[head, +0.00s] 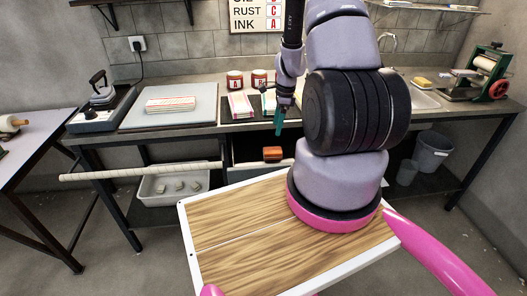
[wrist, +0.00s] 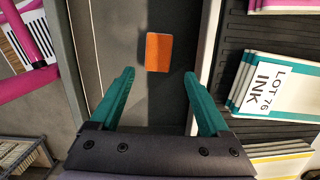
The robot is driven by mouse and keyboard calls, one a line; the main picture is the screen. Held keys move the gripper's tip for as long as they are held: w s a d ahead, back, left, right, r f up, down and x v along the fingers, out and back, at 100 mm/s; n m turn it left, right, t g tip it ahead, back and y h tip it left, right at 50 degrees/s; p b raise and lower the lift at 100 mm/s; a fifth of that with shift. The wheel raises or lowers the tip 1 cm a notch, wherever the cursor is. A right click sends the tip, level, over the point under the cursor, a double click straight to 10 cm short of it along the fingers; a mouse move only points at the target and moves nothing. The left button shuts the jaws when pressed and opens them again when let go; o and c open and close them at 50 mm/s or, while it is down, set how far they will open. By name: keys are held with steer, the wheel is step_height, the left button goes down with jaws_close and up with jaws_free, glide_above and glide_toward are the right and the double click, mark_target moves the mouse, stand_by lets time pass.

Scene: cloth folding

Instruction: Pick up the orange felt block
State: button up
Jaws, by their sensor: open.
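The orange felt block (head: 272,153) lies in a dark open drawer (head: 245,151) under the counter in the head view. In the wrist view the orange felt block (wrist: 159,52) lies on the drawer's dark floor, ahead of the fingertips and roughly midway between them. My gripper (wrist: 159,72) is open and empty, its two teal fingers on either side of the gap. In the head view my gripper (head: 279,126) points down at the counter's front edge, above the drawer and apart from the block.
Stacked cloths labelled "LOT 76 INK" (wrist: 265,85) lie on a dark ribbed mat (wrist: 222,50) right of my gripper. A pale roller (head: 140,172) sticks out left of the drawer. A white bin (head: 172,187) sits on the lower shelf. Red-labelled jars (head: 235,81) stand at the back.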

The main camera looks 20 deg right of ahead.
glide_above(273, 150)
steer(key=f, duration=0.6)
steer(key=shift+s+d+f, duration=0.1)
steer(key=shift+d+f, duration=0.05)
steer(key=shift+d, duration=0.15)
steer(key=f, duration=0.5)
steer(key=shift+a, duration=0.25)
steer(key=c, duration=1.1)
steer(key=shift+r, duration=0.1)
step_height(273, 150, up, 18)
steer(key=shift+f, duration=0.1)
